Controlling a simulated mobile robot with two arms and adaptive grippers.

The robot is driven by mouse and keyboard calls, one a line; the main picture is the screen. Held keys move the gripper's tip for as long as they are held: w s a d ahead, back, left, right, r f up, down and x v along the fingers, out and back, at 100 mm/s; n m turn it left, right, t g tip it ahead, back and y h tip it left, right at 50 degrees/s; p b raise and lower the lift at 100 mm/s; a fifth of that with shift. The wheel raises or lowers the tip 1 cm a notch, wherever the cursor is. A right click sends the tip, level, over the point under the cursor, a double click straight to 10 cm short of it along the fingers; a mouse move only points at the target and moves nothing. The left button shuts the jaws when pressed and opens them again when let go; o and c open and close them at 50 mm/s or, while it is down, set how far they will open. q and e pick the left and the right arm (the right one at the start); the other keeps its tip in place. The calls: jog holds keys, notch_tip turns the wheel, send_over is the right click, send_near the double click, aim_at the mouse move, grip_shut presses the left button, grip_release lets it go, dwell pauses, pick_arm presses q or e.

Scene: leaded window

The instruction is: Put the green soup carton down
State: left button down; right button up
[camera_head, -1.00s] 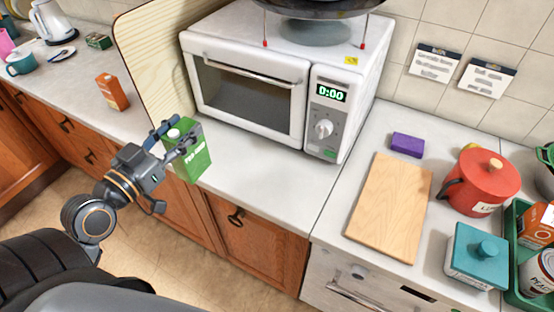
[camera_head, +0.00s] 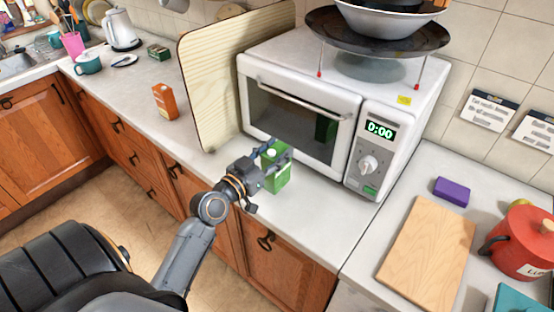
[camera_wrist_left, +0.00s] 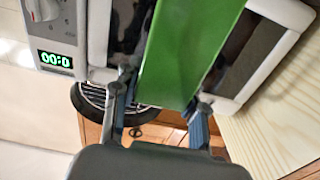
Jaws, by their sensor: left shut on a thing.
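The green soup carton (camera_head: 278,176) is upright in front of the microwave, over the front part of the counter. My left gripper (camera_head: 268,158) is shut on it from the left, with its fingers near the carton's top. In the left wrist view the carton (camera_wrist_left: 188,45) fills the middle, between the two fingers of the left gripper (camera_wrist_left: 160,108). I cannot tell whether the carton's base touches the counter. My right gripper is not in view.
The white microwave (camera_head: 300,121) stands close behind the carton, and a wooden board (camera_head: 215,90) leans at its left. An orange carton (camera_head: 165,101) stands further left. Bare counter (camera_head: 322,202) lies before the microwave. A cutting board (camera_head: 427,245) lies to the right.

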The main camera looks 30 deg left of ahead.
pick_arm(q)
jog(key=shift+w+d+f+b, duration=0.1)
jog(key=shift+f+b, duration=0.1)
jog(key=shift+f, duration=0.8)
jog(key=shift+w+f+b, duration=0.1)
jog(key=shift+f+b, duration=0.05)
jog(key=shift+f, duration=0.8)
jog(key=c, duration=0.7)
grip_release()
jog(key=shift+c, duration=0.2)
jog(key=shift+r, duration=0.1)
